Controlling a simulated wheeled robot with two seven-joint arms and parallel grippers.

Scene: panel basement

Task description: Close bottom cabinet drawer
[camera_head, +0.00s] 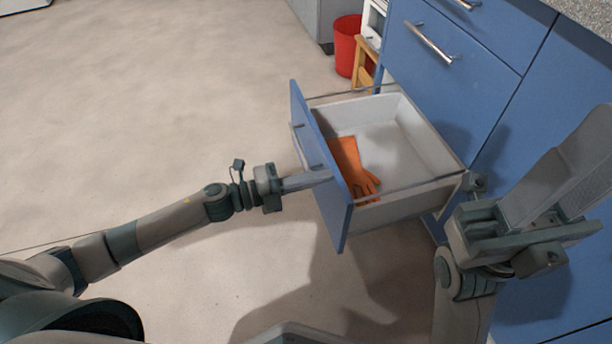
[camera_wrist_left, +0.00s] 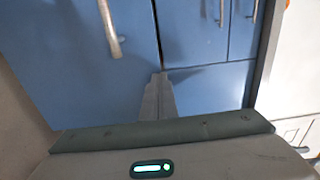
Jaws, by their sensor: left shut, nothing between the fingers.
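The bottom drawer (camera_head: 428,141) is pulled well out of the blue cabinet in the head view. Its blue front (camera_head: 323,160) faces left and carries a metal handle (camera_head: 305,140). An orange glove (camera_head: 352,168) lies inside. My left gripper (camera_head: 328,177) is shut and empty, with its fingertips at the outer face of the drawer front; whether they touch is unclear. In the left wrist view the shut fingers (camera_wrist_left: 158,98) point at blue panels. My right gripper (camera_head: 560,170) is at the right, near the cabinet; its finger gap is not clear.
The blue cabinet (camera_head: 430,75) with an upper drawer handle (camera_head: 432,42) stands at the right under a speckled countertop (camera_head: 592,12). A red bucket (camera_head: 348,45) and a small wooden piece (camera_head: 362,68) stand behind the drawer. The floor at left is clear.

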